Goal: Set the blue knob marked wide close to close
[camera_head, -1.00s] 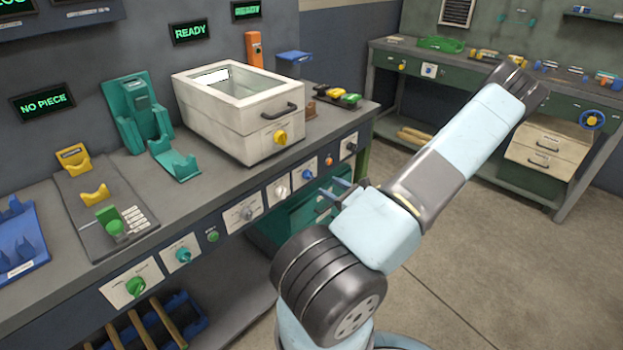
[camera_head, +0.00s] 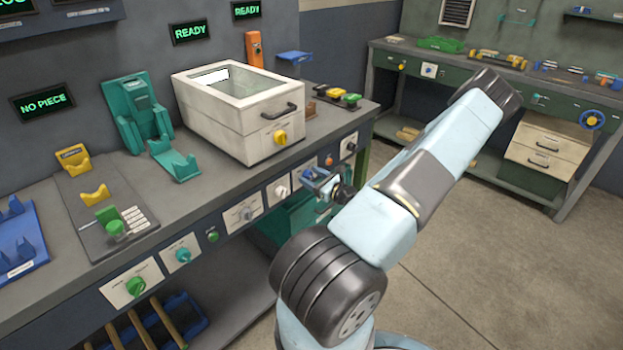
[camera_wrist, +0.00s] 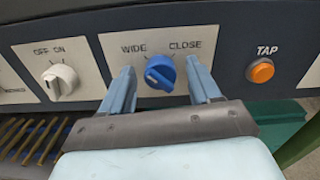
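In the wrist view the blue knob (camera_wrist: 160,73) sits on a white plate (camera_wrist: 138,38) with WIDE at upper left and CLOSE at upper right. A pale mark shows on the knob's left side, the WIDE side. My gripper (camera_wrist: 160,66) is open, with one finger on each side of the knob. Gaps show between the fingers and the knob, so contact is not visible. In the head view my gripper (camera_head: 321,181) is at the bench's front panel and mostly covers the blue knob.
A white OFF/ON knob (camera_wrist: 60,82) is left of the blue knob, and an orange TAP button (camera_wrist: 260,71) is right of it. A white box with a yellow knob (camera_head: 280,137) stands on the bench above. The floor (camera_head: 470,280) at right is clear.

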